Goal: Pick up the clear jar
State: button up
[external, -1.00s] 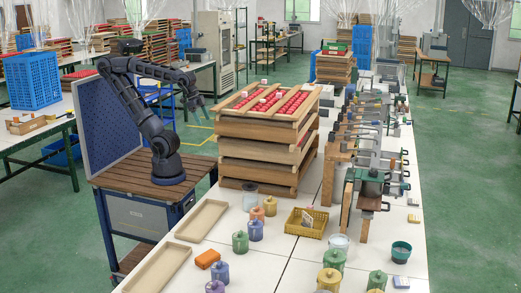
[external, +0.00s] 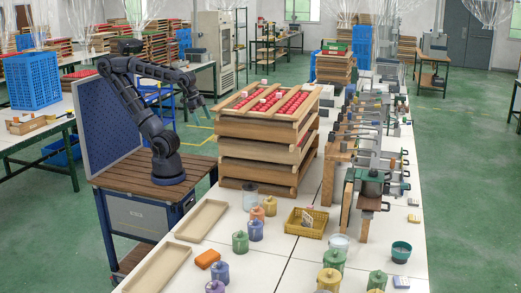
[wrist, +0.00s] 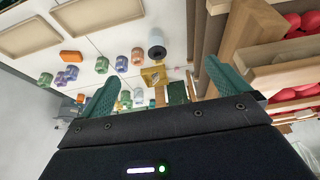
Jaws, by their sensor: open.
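A clear, greyish jar (external: 250,194) stands on the white table near the front of the wooden tray stack. In the wrist view a pale round jar with a dark middle (wrist: 156,44), likely the same one, lies beyond my fingers. My gripper (external: 203,108) is high up, left of the stack and well away from the jars. In the wrist view its two green fingers (wrist: 162,82) are spread wide with nothing held between them.
The tall stack of wooden trays (external: 262,150) with red pieces on top stands close right of my gripper. Coloured jars, an orange block (external: 207,258), two beige trays (external: 202,220) and a yellow basket (external: 306,222) occupy the table front. Clamps (external: 372,180) line the right side.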

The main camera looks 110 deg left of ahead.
jog(key=shift+w, duration=0.1)
jog(key=m+g, duration=0.5)
jog(key=m, duration=1.1)
send_over(251, 182)
notch_tip(251, 182, down, 23)
jog(key=shift+r, duration=0.15)
jog(key=shift+w+d+f+m, duration=0.1)
jog(key=shift+w+f+m, duration=0.15)
jog(key=shift+f, duration=0.3)
notch_tip(251, 182, down, 5)
jog(key=shift+s+f, duration=0.1)
jog(key=shift+f, duration=0.1)
jog(key=shift+s+d+f, duration=0.1)
jog(key=shift+s+f, duration=0.05)
jog(key=shift+f, duration=1.15)
jog(key=shift+s+d+f, duration=0.1)
jog(key=shift+s+f, duration=0.05)
jog(key=shift+f, duration=1.15)
jog(key=c, duration=1.9)
